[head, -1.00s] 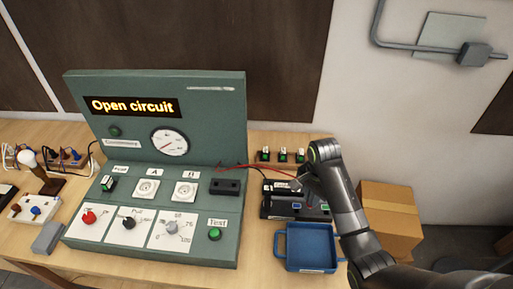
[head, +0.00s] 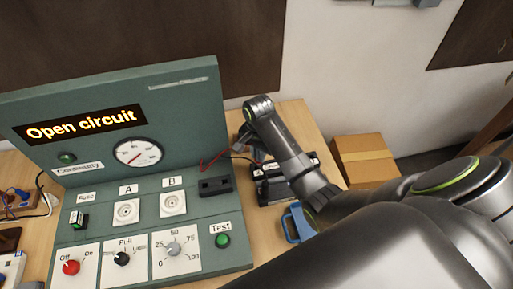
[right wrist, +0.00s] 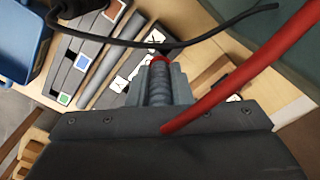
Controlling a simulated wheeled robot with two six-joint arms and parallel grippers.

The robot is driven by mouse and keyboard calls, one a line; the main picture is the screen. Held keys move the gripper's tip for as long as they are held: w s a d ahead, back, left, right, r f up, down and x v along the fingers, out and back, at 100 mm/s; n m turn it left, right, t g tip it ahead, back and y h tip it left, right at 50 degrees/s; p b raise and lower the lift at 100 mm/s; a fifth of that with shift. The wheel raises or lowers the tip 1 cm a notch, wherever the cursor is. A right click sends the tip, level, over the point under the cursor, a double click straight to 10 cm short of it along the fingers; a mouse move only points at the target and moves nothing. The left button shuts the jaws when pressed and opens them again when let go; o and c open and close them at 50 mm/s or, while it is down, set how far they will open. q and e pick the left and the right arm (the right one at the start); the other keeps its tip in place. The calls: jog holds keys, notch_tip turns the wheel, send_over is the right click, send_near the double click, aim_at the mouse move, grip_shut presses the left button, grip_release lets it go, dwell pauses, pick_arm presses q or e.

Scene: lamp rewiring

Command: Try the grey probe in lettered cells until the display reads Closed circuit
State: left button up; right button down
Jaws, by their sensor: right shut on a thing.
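The display (head: 80,125) reads "Open circuit" on the green test panel. My right gripper (right wrist: 158,85) is shut on a grey ribbed probe (right wrist: 158,75) with a red ring near its tip. In the head view my right gripper (head: 246,142) is small and partly hidden by my wrist, above the table behind the dark cell tray (head: 268,190). The tray also shows in the right wrist view (right wrist: 85,45), below the probe, with white cards and green and blue squares. Its letters are not readable. The probe tip looks apart from the tray. My left gripper is out of view.
A red cable (right wrist: 240,75) crosses close to my right gripper, and a black cable (right wrist: 150,45) lies across the tray's view. A blue bin (head: 293,222) stands in front of the tray, partly behind my arm. A cardboard box (head: 362,158) is at the right.

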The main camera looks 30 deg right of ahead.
aim_at(256, 159)
jog(key=f, duration=0.3)
jog(key=shift+w+a, duration=0.2)
jog(key=shift+w, duration=0.15)
jog(key=shift+f, duration=0.15)
jog(key=shift+s+d+f, duration=0.1)
jog(key=shift+f, duration=0.05)
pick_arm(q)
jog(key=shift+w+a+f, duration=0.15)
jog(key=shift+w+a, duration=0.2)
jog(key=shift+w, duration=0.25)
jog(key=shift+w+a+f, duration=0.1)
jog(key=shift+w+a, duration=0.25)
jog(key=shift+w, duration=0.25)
pick_arm(e)
jog(key=shift+f, duration=0.15)
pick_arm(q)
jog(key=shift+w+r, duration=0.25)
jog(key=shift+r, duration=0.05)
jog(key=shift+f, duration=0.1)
pick_arm(e)
jog(key=shift+f, duration=0.5)
jog(key=c, duration=1.2)
grip_release()
jog(key=shift+c, duration=0.2)
